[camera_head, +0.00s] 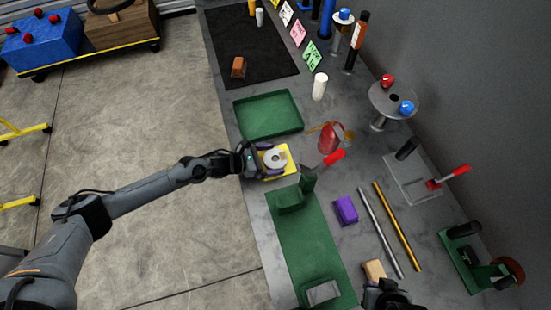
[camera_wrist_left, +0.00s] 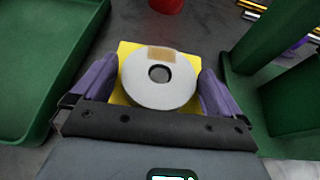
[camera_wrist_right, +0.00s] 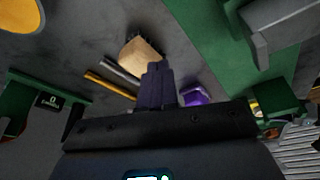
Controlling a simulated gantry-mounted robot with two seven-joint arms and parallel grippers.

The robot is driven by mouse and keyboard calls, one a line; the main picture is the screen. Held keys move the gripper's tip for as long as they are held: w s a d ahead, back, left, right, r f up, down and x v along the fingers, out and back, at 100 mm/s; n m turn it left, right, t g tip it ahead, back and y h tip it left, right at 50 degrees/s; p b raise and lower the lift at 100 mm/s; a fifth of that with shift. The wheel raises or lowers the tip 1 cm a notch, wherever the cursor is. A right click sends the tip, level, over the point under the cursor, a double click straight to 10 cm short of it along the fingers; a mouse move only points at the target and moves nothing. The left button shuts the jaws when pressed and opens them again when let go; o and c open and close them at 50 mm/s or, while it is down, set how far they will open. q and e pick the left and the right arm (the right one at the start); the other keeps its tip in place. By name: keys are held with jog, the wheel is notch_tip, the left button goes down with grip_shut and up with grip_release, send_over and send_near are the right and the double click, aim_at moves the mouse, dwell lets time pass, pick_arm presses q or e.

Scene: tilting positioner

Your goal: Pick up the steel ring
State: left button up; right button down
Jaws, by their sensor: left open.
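The steel ring (camera_head: 274,158) lies on a yellow square pad (camera_head: 291,169) on the grey workbench. In the left wrist view the ring (camera_wrist_left: 158,93) is a flat pale disc with a dark centre hole and a tan patch on its far side. The yellow pad (camera_wrist_left: 127,48) shows behind and beside it. My left gripper (camera_head: 266,160) is open, with its purple fingers (camera_wrist_left: 158,85) on either side of the ring. I cannot tell whether they touch it. My right gripper (camera_wrist_right: 156,85) is over the bench's near end, its purple fingers close together with nothing visible between them.
A green tray (camera_head: 239,119) lies beyond the pad. A red can (camera_head: 327,138) is right of the pad.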

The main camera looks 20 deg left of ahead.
pick_arm(q)
jog(key=c, duration=1.3)
jog(key=shift+r, duration=0.1)
jog(key=shift+c, duration=0.8)
